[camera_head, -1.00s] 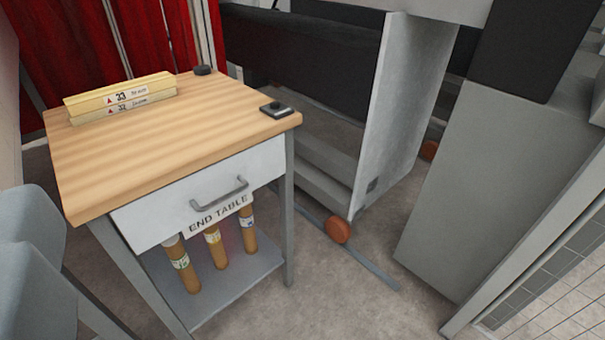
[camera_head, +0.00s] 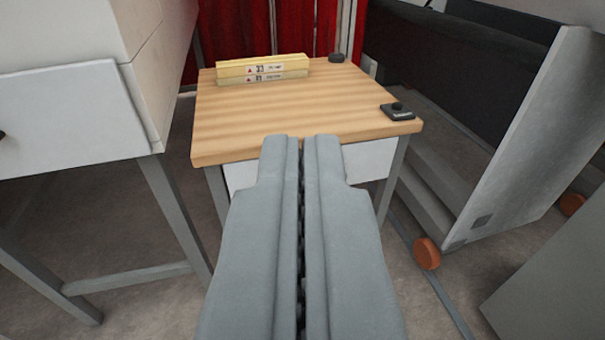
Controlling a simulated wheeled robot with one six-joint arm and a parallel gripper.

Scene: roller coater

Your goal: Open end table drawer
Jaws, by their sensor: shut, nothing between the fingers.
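The end table (camera_head: 240,124) has a light wooden top and grey legs and stands ahead in the middle of the view. Its white drawer front (camera_head: 368,162) shows only at its left and right ends, below the top's front edge. The drawer's handle and label are hidden behind my gripper. My gripper (camera_head: 302,140) is shut and empty, pointing ahead at the table's front. I cannot tell how far its tips are from the drawer front.
Yellow boxes (camera_head: 262,69) and a small black device (camera_head: 398,111) lie on the tabletop. A white cabinet (camera_head: 70,115) on grey legs stands close at the left. Grey machine panels (camera_head: 530,130) with orange wheels (camera_head: 427,253) stand at the right. Red curtains (camera_head: 235,30) hang behind.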

